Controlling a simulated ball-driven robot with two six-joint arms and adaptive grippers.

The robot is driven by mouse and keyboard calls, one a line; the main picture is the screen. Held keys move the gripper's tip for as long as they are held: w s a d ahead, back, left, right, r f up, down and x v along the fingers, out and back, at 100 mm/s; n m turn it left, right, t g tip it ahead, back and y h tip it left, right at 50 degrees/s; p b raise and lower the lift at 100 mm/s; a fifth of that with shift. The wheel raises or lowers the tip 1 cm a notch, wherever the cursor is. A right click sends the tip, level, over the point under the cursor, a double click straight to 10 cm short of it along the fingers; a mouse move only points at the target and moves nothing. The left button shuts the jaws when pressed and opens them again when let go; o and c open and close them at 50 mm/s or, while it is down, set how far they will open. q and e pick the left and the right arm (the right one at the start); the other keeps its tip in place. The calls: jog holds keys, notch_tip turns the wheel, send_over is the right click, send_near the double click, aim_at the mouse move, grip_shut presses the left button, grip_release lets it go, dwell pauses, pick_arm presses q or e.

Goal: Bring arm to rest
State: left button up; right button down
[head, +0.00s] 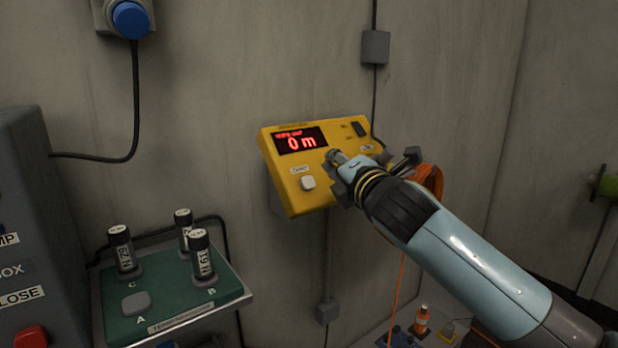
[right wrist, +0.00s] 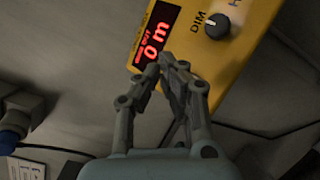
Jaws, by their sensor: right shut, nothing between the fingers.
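My right arm (head: 470,265) reaches in from the lower right of the head view. Its gripper (head: 338,158) is in front of the yellow box on the wall. In the right wrist view the gripper's fingers (right wrist: 172,66) are together and empty, close to the yellow box (right wrist: 205,60). I cannot tell whether the fingertips touch it. The yellow box (head: 302,203) has a red display (head: 300,141) reading "0 m" and a pale button (head: 308,183). A dark knob (right wrist: 217,25) marked DIM shows in the right wrist view. My left gripper is not in view.
A green-topped shelf (head: 190,300) at lower left carries several labelled black-and-white cylinders (head: 201,255). A grey cabinet (head: 38,220) stands at the left edge. An orange cord (head: 430,182) hangs behind my right gripper. Small items (head: 421,320) lie low on a surface below the arm.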

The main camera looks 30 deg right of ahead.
dwell(0.7)
jog(key=s+f+m+g+b, duration=0.1)
jog(key=s+f+m+g, duration=0.35)
jog(key=f, duration=1.05)
jog(key=s+f+g+y+b, duration=0.15)
jog(key=s+f, duration=0.55)
jog(key=f, duration=0.8)
jog(key=s+f+m+g+b, duration=0.25)
jog(key=s+f, duration=0.35)
jog(key=f, duration=1)
jog(key=s+a+f+m+g, duration=0.2)
jog(key=s+f+m, duration=0.2)
jog(key=s, duration=0.8)
jog(key=s+a+f+m+g+y, duration=0.1)
jog(key=s+a+f+m+g, duration=0.1)
jog(key=s+f+m, duration=0.3)
jog(key=s+a+f+m+g, duration=0.2)
jog(key=s+f+m+g, duration=0.2)
jog(key=s+f, duration=0.7)
jog(key=s, duration=0.8)
jog(key=shift+f+m+y, duration=0.25)
jog(key=shift+m+y, duration=0.1)
jog(key=shift+m, duration=0.05)
jog(key=shift+s+g+b, duration=0.1)
jog(key=shift+g+b, duration=0.15)
jog(key=shift+b, duration=0.05)
